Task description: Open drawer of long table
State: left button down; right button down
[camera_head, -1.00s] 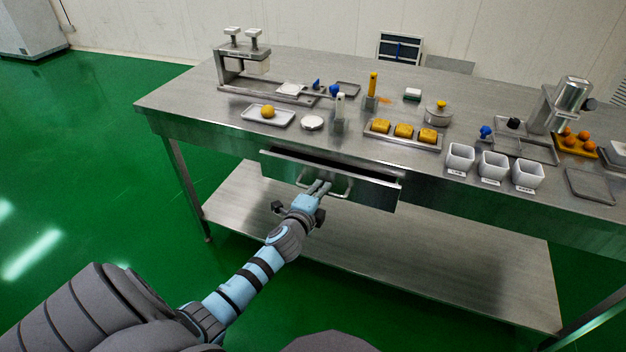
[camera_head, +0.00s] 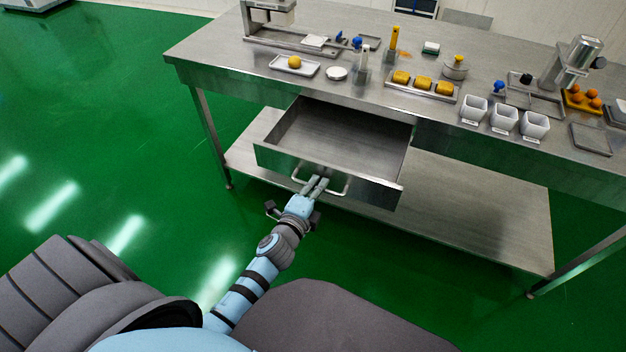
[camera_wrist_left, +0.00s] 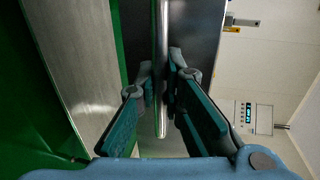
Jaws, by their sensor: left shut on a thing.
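The long metal table (camera_head: 400,118) stands ahead of me. Its drawer (camera_head: 335,142) is pulled well out, and the inside that shows is bare. The drawer front carries a metal bar handle (camera_head: 341,190). My left gripper (camera_head: 318,185) is shut on the handle, near the middle of the bar. In the left wrist view the handle bar (camera_wrist_left: 161,65) runs between the two fingers of the left gripper (camera_wrist_left: 162,90). My right gripper is not in view.
On the tabletop stand a white tray with a yellow ball (camera_head: 294,65), a tray of yellow pieces (camera_head: 422,88) and several white cups (camera_head: 504,117). A lower shelf (camera_head: 470,215) lies under the drawer. Green floor (camera_head: 120,130) is clear at the left.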

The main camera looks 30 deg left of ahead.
pick_arm(q)
jog(key=c, duration=1.7)
grip_release()
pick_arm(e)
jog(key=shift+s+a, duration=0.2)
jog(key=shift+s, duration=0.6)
pick_arm(q)
jog(key=shift+s, duration=0.2)
jog(key=v, duration=1.1)
jog(key=shift+s+r, duration=0.2)
jog(key=shift+s, duration=0.05)
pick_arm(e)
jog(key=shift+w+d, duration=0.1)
